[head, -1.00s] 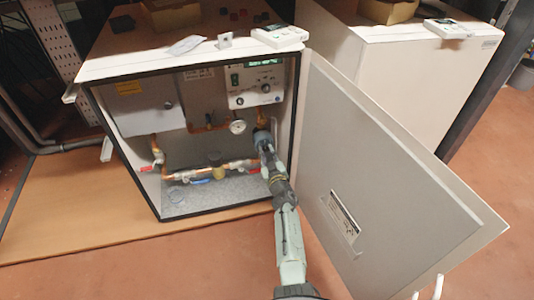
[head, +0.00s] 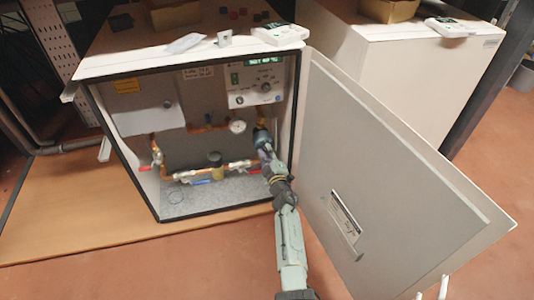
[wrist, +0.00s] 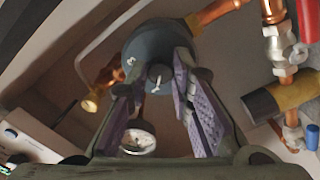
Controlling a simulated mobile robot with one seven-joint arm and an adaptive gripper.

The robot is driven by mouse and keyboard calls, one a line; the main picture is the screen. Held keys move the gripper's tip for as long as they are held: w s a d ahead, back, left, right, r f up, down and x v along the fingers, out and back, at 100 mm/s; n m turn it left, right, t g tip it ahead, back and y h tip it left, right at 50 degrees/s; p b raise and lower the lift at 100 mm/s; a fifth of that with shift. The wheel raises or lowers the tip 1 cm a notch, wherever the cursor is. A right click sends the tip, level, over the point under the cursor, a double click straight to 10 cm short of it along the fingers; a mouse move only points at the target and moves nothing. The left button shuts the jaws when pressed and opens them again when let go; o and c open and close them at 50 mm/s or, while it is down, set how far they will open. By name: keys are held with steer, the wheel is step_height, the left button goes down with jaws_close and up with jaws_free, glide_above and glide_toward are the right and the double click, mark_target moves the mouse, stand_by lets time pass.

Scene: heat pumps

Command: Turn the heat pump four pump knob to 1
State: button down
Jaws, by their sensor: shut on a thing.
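The open white heat pump cabinet (head: 90,72) stands in the middle of the head view. Its dark grey-blue round pump (head: 262,137) is at the inner right, partly hidden by my gripper (head: 264,146). In the wrist view the pump (wrist: 150,42) faces me, with white marks on its face and a small dark pump knob (wrist: 160,74) at the centre. My gripper (wrist: 152,82) has its purple-padded fingers on either side of the knob, shut on it. The knob's exact setting is too small to read.
The cabinet door (head: 400,170) hangs open just right of my arm. Copper pipes with red and blue valve handles (head: 200,182) run left of the pump. A gauge (head: 238,126) and a control panel (head: 256,82) sit above. A second white cabinet (head: 405,80) stands behind.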

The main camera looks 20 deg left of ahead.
stand_by(0.5)
steer(key=c, duration=1.4)
jaws_free()
steer(key=shift+r, duration=0.1)
step_height(320, 180, up, 10)
steer(key=shift+f, duration=0.1)
